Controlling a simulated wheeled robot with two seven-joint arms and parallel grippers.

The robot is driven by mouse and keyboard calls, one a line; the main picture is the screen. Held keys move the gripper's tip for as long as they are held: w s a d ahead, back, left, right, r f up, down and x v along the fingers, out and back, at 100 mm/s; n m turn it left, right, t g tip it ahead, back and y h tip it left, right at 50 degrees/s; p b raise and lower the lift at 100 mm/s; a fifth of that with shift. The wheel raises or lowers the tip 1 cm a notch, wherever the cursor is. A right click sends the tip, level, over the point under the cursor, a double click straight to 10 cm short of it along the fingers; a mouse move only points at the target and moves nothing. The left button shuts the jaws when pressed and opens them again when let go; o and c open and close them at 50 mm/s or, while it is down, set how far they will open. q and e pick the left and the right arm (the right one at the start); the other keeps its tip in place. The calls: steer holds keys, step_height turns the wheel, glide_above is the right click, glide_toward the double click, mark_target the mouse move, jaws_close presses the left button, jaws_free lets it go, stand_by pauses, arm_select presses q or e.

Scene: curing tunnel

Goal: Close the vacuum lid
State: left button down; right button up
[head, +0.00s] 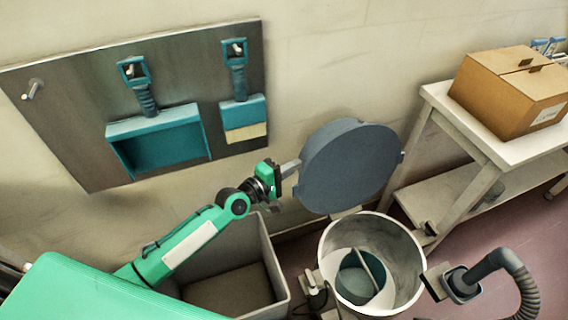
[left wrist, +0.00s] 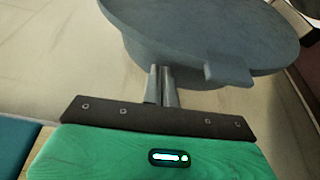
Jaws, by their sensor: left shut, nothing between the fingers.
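The vacuum lid (head: 348,168) is a dark grey round disc. It stands open, tilted up at the back of the vacuum drum (head: 405,262), whose open top shows a round insert inside. My left gripper (head: 290,168) is shut and empty, with its fingertips at the lid's left edge. In the left wrist view the shut fingers (left wrist: 162,86) reach to the rim of the lid (left wrist: 215,30), and a small tab sticks out from that rim. Whether the fingers touch the lid I cannot tell. My right gripper is out of view.
A grey open bin (head: 278,262) stands left of the drum, under my left arm. A hose (head: 515,275) leaves the drum on the right. A bench (head: 480,140) with a cardboard box (head: 510,92) is at right. A wall board (head: 80,95) holds a dustpan (head: 155,140) and brush (head: 242,115).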

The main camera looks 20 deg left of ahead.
arm_select(q)
steer(key=shift+s+d+r, duration=0.1)
steer(key=shift+s+d, duration=0.5)
steer(key=shift+s, duration=0.2)
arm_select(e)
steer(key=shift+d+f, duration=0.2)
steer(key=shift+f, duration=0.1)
arm_select(q)
steer(key=s+d+f+m+h+b, duration=0.1)
steer(key=s+d+f+m, duration=0.2)
steer(key=s+d+m, duration=0.1)
steer(key=s+d+f+m+h+b, duration=0.2)
steer(key=s+d+m, duration=0.3)
steer(key=s, duration=0.4)
steer(key=s+d+f+m+t+h+b, duration=0.1)
steer(key=s+d+f+m+b, duration=0.1)
steer(key=s+d+f+m, duration=0.2)
steer(key=shift+s+d+f+m+h, duration=0.4)
steer(key=shift+s+d+m, duration=0.1)
steer(key=shift+s+m, duration=0.65)
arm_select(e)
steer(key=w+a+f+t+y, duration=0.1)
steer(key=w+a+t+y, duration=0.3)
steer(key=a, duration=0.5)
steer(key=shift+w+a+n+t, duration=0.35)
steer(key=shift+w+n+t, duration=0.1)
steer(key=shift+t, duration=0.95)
